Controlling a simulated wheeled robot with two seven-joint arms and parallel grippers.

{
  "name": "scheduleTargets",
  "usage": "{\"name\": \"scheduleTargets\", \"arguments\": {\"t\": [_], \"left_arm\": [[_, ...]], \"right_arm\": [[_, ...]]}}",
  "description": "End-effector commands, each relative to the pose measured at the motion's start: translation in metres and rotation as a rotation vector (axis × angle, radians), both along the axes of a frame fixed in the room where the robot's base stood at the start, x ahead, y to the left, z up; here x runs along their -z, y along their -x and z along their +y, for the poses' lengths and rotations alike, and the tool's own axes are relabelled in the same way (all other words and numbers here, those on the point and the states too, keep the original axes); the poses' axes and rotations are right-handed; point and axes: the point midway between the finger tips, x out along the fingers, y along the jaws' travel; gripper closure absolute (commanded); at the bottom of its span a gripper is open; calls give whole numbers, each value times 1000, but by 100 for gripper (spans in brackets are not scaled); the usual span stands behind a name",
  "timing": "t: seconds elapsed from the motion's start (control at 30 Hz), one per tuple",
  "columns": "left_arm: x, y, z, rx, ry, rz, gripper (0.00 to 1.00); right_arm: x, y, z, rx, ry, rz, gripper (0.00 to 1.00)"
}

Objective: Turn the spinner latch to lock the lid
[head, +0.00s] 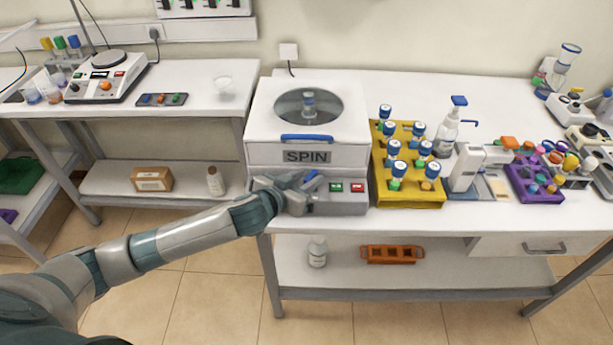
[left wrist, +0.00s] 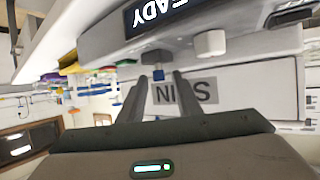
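The spinner (head: 262,140) is a white box with a closed lid, a round clear window (head: 285,105), a blue handle (head: 307,137) and a SPIN label (head: 306,156). Its latch (head: 311,183) shows as a small blue piece on the grey front base. My left gripper (head: 303,184) is at the base, left of the green and red buttons. In the left wrist view, the open fingers (left wrist: 161,88) stand on either side of the blue latch piece (left wrist: 163,94), with a dark block (left wrist: 156,57) just beyond it. Contact is hard to tell. My right gripper is out of view.
A yellow rack (head: 408,190) of blue-capped bottles stands close to the right of the spinner. A purple rack (head: 535,187) is further right. In the wrist view, a white knob (left wrist: 210,42) and a lit display (left wrist: 165,12) are near the fingers.

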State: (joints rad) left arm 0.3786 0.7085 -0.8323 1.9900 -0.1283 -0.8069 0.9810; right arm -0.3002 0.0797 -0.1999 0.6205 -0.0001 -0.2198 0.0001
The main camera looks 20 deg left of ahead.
Motion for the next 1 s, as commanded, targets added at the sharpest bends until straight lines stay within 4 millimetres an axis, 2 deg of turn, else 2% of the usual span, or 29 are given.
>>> {"name": "scheduleTargets", "arguments": {"t": [0.2,0.23,0.3,0.37,0.73,1.0], "left_arm": [[0,0,0,0,0,0,69],[0,0,0,0,0,0,71],[0,0,0,0,0,0,88],[0,0,0,0,0,0,100],[0,0,2,19,-2,1,100],[-1,-2,5,116,-2,0,100]], "right_arm": [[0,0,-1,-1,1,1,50],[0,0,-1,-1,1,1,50],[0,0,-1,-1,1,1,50],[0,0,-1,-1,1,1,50],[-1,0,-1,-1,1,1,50],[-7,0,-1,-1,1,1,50]]}}
